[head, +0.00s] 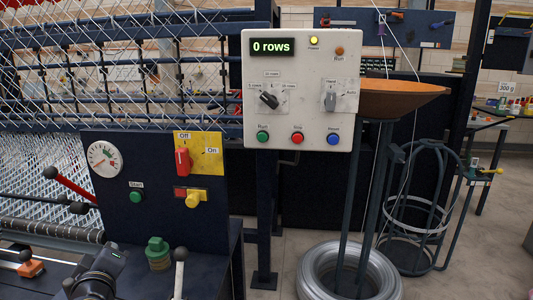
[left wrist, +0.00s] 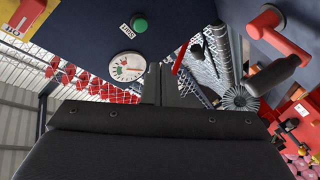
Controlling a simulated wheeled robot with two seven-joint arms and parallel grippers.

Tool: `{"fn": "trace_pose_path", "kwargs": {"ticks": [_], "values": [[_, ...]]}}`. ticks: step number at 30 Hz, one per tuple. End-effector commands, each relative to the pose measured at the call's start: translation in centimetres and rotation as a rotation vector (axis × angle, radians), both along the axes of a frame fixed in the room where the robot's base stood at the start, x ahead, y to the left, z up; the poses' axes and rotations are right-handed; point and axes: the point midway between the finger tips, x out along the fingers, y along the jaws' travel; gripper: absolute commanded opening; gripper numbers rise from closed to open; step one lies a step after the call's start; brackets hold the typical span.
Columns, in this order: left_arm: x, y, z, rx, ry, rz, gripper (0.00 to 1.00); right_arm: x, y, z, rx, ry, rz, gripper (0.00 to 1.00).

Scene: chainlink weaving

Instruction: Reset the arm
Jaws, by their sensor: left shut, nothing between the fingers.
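My left gripper (head: 110,262) is low at the left in the head view, in front of the dark blue control panel (head: 118,215). In the left wrist view its two dark fingers (left wrist: 159,72) are together, with nothing between them. They point toward the panel with the round gauge (left wrist: 127,66), the green Start button (left wrist: 140,25) and the red lever (left wrist: 180,58). I cannot tell the exact gap to the panel, but no contact shows. My right gripper is in neither view.
A white control box (head: 300,120) shows "0 rows" on its display (head: 272,47). The red handle (head: 182,161) stands upright by Off. A green knob (head: 158,252) and a pale-knobbed lever (head: 180,268) are right of my gripper. A wire coil (head: 318,277) lies on the floor.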

Motion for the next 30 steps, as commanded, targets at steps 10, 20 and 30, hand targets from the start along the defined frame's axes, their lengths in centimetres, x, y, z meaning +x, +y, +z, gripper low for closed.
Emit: {"fn": "trace_pose_path", "kwargs": {"ticks": [10, 20, 30], "values": [[-5.8, -9.0, -2.0, 0.046, 0.238, -0.49, 0.0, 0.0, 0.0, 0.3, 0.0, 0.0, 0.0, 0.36], [-19.8, -14.0, -9.3, 0.166, 0.725, -0.911, 0.0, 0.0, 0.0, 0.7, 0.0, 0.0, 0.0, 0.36], [-22.8, -14.0, -10.8, 0.18, 0.839, -0.963, 0.0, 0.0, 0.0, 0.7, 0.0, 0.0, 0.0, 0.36]]}}
